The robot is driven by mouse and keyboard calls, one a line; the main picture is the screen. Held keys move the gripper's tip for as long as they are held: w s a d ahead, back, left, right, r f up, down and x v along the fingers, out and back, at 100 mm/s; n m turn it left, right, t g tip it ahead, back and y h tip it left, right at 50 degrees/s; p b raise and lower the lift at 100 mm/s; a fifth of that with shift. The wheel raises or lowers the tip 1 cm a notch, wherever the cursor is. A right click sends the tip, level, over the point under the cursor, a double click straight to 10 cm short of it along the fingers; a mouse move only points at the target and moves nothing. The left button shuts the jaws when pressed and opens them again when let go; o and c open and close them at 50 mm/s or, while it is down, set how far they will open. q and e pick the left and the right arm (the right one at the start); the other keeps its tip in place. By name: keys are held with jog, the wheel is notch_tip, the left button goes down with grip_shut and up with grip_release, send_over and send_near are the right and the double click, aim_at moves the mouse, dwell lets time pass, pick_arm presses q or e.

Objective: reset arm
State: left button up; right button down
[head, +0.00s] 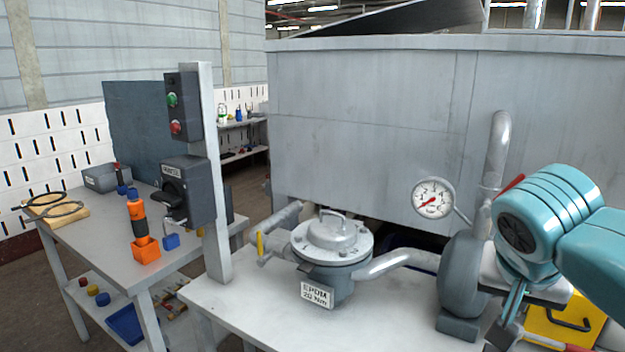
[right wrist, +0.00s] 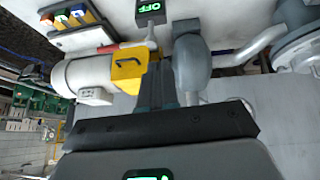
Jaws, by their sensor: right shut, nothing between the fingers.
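My right arm comes in from the right in the head view, teal and bent downward. My right gripper (head: 510,312) points down over the bench beside the grey pump casing (head: 462,285). Its fingers are together with nothing between them. In the right wrist view the gripper (right wrist: 167,75) shows as narrow dark teal fingers between the pump casing (right wrist: 192,70) and a yellow guard (right wrist: 128,68). I cannot tell whether the fingers touch either one. My left gripper is not in view.
A lidded filter housing (head: 332,240), a pressure gauge (head: 432,198) and pipes stand on the bench (head: 240,300). A switch post (head: 212,170) rises at left. An OFF display (right wrist: 150,10) and coloured buttons (right wrist: 70,18) are near the motor (right wrist: 85,75). The bench's left front is clear.

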jog(key=w+a+f+n+g+y, duration=0.15)
jog(key=a+f, duration=0.25)
jog(key=f, duration=0.7)
jog(key=a+f+n+g+y, duration=0.15)
jog(key=a+f, duration=0.25)
jog(key=f, duration=0.6)
jog(key=w+a+f+n+y, duration=0.1)
jog(key=a+f+n+y, duration=0.2)
jog(key=f, duration=0.8)
jog(key=s+a+f+m+g+y, duration=0.1)
jog(key=s+a+f, duration=0.1)
jog(key=s+f, duration=0.75)
jog(key=s+a+f+m+g+y, duration=0.1)
jog(key=s+a+f, duration=0.2)
jog(key=s+f, duration=0.7)
notch_tip(320, 180, down, 12)
jog(key=r+b, duration=0.1)
jog(key=b, duration=0.9)
notch_tip(320, 180, up, 16)
jog(key=p, duration=1.6)
jog(key=shift+s+d+r+p, duration=0.15)
jog(key=shift+d+r+p, duration=0.05)
jog(key=shift+d+p, duration=0.15)
